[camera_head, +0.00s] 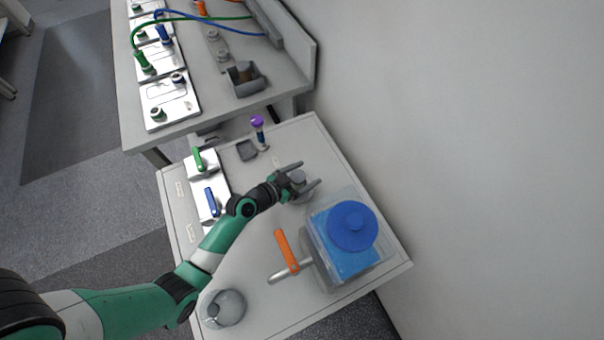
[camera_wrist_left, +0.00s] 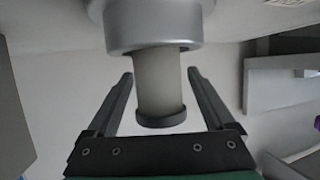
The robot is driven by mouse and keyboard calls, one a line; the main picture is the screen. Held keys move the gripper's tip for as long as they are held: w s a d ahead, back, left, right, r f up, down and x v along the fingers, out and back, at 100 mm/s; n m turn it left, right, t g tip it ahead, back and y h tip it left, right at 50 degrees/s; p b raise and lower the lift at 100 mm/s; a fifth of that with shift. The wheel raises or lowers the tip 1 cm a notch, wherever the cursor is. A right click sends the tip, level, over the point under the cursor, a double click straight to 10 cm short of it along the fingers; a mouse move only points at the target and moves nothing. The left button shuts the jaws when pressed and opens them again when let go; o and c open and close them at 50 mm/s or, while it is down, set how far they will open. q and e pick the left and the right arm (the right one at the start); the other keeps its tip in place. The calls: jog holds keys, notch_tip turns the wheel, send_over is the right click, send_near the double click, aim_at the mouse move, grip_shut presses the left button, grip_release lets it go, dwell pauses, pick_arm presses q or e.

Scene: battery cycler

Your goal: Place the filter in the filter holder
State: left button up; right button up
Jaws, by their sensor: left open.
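My left gripper (camera_head: 309,174) is open over the small table, beside a grey round metal part (camera_head: 302,194) that it partly covers. In the left wrist view, its two fingers stand apart on either side of a pale cylinder with a dark grey end ring, which looks like the filter (camera_wrist_left: 158,88). Gaps show between the fingers and the cylinder. The cylinder's other end meets a silver round part, which looks like the filter holder (camera_wrist_left: 153,32); how deep it sits is hidden. My right gripper is in neither view.
A clear container with a blue lid (camera_head: 352,226) stands close to the right of my left gripper. An orange-handled valve (camera_head: 286,251) and a round glass vessel (camera_head: 225,309) are nearer the front. A purple-topped item (camera_head: 257,122) stands behind. A wall bounds the right.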

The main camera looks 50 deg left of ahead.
pick_arm(q)
jog(key=shift+r+p, duration=0.3)
jog(key=shift+r, duration=0.05)
jog(key=p+v, duration=0.1)
jog(key=v, duration=1.1)
jog(key=shift+f, duration=0.1)
